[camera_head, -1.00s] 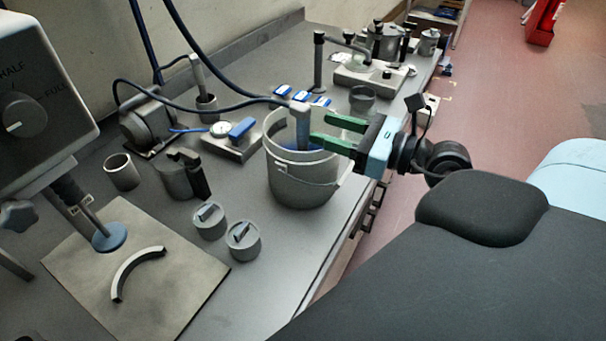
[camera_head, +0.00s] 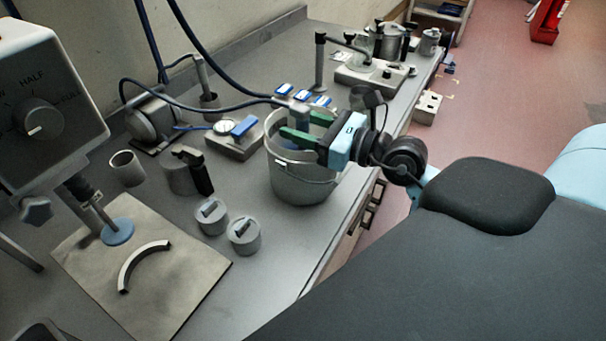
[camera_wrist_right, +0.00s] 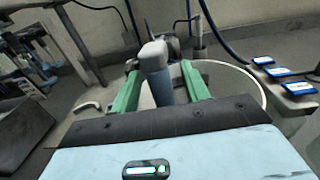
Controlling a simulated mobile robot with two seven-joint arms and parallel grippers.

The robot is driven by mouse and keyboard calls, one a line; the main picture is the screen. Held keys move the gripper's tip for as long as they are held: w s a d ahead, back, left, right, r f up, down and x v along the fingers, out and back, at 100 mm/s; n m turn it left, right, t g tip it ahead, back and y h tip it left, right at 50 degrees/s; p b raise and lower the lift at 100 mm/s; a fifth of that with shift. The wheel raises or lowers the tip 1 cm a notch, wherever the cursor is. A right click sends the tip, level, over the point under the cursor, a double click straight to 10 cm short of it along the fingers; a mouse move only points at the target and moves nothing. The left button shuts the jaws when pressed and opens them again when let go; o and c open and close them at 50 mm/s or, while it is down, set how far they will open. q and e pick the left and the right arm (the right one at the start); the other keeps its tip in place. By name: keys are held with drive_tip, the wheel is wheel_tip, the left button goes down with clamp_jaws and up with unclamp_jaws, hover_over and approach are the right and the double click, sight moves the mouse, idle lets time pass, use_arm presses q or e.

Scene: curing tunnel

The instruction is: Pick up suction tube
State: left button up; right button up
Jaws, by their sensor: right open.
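The suction tube (camera_head: 299,107) is a grey and blue upright piece with a dark hose at its top. It stands in the grey bucket (camera_head: 302,187); its lower part is hidden. My right gripper (camera_head: 297,125) reaches in over the bucket's rim from the right, with green fingers open on either side of the tube. In the right wrist view the tube (camera_wrist_right: 157,80) rises between the two fingers (camera_wrist_right: 160,78), with a visible gap at the right finger. Contact at the left finger is hard to tell. My left gripper is not in view.
Two lidded grey pots (camera_head: 243,236) stand in front of the bucket. A gauge block with a blue handle (camera_head: 243,127) is left of it, and blue-labelled pieces (camera_head: 284,90) lie behind. The hose runs left to a pump (camera_head: 152,120). The counter's front edge is close by.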

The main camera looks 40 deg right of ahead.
clamp_jaws()
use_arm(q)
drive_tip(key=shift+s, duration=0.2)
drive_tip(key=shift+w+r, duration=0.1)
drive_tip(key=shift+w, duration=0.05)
use_arm(e)
drive_tip(key=shift+r, duration=0.2)
drive_tip(key=shift+r, duration=0.25)
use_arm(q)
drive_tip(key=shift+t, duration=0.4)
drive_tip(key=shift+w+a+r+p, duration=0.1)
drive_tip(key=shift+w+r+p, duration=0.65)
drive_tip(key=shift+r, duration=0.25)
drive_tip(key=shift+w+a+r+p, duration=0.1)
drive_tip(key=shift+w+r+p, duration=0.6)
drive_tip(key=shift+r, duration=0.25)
use_arm(e)
wheel_tip(320, 180, up, 17)
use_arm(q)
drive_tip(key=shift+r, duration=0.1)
use_arm(e)
drive_tip(key=shift+r, duration=0.25)
